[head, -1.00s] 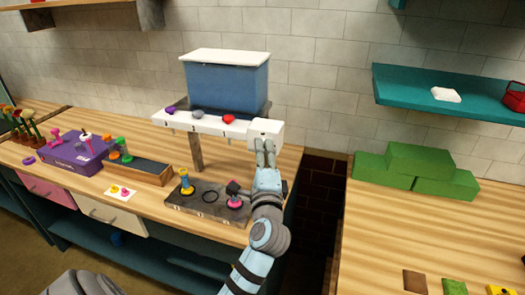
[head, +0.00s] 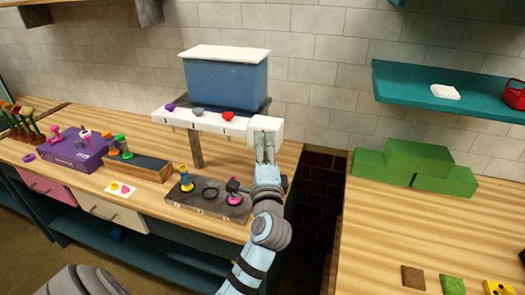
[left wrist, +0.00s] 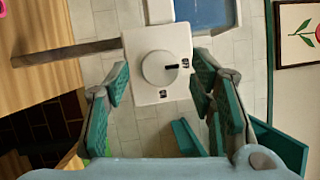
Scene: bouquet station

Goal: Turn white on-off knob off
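The white round knob (left wrist: 159,68) with a black pointer mark sits on a white square plate (left wrist: 140,42) in the left wrist view. Its pointer is toward the picture's right, between two small dark symbols. The plate is on the white block (head: 266,126) at the right end of the dispenser's white bar in the head view, where I cannot make out the knob. My left gripper (left wrist: 161,78) is open, with its teal-padded fingers on either side of the knob. I cannot tell whether they touch it; a gap shows on both sides. It also shows in the head view (head: 265,150), just below the block. My right gripper is not in view.
A blue bin (head: 226,82) with a white lid stands above the white bar (head: 200,121), which carries purple, grey and red knobs. Below is a dark tray (head: 209,200) with yellow and pink pieces. Green blocks (head: 416,165) lie on the right table, under a teal shelf (head: 450,92).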

